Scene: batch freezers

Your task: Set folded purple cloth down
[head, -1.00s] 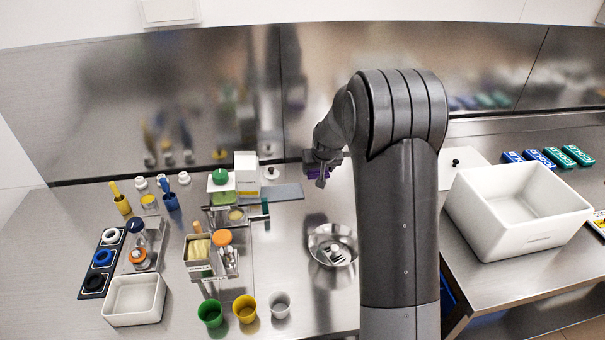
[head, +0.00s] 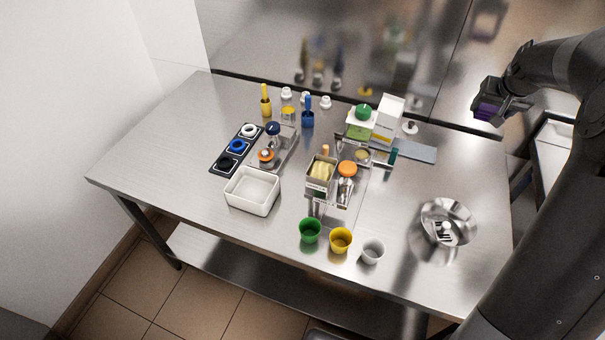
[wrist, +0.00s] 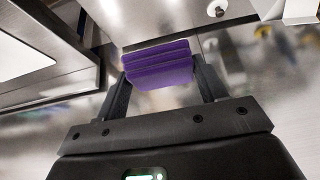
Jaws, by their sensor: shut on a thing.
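The folded purple cloth (wrist: 158,66) is between the two fingers of my gripper (wrist: 160,84) in the wrist view, with its folded layers showing. In the head view the cloth (head: 486,111) is a small purple patch at my gripper (head: 490,108), at the upper right. My gripper is shut on it and holds it up in front of the steel back wall, to the right of the grey mat. Much of the cloth is hidden by the gripper in the head view.
The steel table (head: 300,95) carries a grey flat mat (head: 415,151), a white carton (head: 386,120), a steel bowl (head: 447,222), several cups and a white tub (head: 252,190). Bare steel lies at the table's left end and around the bowl.

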